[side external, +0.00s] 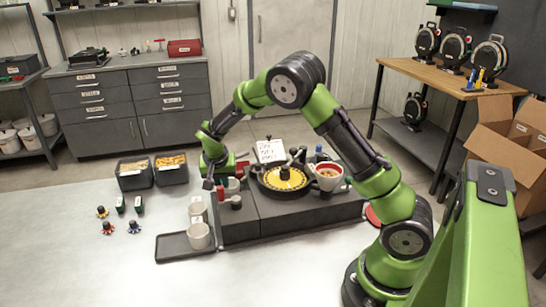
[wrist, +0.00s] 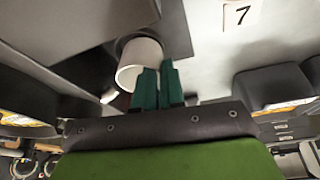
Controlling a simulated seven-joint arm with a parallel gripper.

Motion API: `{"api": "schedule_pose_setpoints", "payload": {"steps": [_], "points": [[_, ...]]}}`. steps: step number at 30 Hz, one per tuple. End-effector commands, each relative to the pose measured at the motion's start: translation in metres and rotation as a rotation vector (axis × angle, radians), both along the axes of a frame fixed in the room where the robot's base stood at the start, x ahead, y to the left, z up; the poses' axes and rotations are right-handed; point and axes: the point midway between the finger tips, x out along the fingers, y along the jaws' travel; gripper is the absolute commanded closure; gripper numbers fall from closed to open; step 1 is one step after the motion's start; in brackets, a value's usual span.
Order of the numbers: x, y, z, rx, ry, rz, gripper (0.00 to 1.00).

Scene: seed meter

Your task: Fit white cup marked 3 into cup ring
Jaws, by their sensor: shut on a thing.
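In the wrist view my gripper (wrist: 158,78) has its green fingertips close together at the side of a white cup (wrist: 136,70) and is shut on it. No number can be read on this cup. In the side external view my gripper (side external: 209,183) is low at the left end of the dark seed meter base (side external: 240,232). A white cup (side external: 232,186) shows just right of the fingers. Another white cup (side external: 198,211) is below them, and one more (side external: 199,237) stands by the dark tray. I cannot tell the cup ring apart from the dark parts.
The dark tray (side external: 172,248) lies at the base's front left. A yellow disc (side external: 270,181), a red-rimmed bowl (side external: 328,178) and a red-topped item (side external: 221,194) crowd the base. Two seed bins (side external: 135,182) stand behind left. The table's front left is clear.

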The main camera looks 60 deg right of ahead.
Motion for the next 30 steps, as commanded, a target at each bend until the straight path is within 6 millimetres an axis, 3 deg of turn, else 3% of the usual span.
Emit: {"api": "schedule_pose_setpoints", "payload": {"steps": [16, 17, 22, 28, 30], "points": [[-0.0002, 0.0, -0.0069, -0.001, 0.001, 0.0, 1.0], [-0.0001, 0.0001, -0.0072, 0.0, 0.0, 0.0, 0.89], [-0.0001, 0.0002, -0.0069, 0.0, 0.0, 0.0, 0.63], [-0.0001, 0.0001, -0.0067, 0.0, 0.0, 0.0, 0.61], [0.0, 0.0, -0.0068, 0.0, 0.0, 0.0, 0.53]]}}
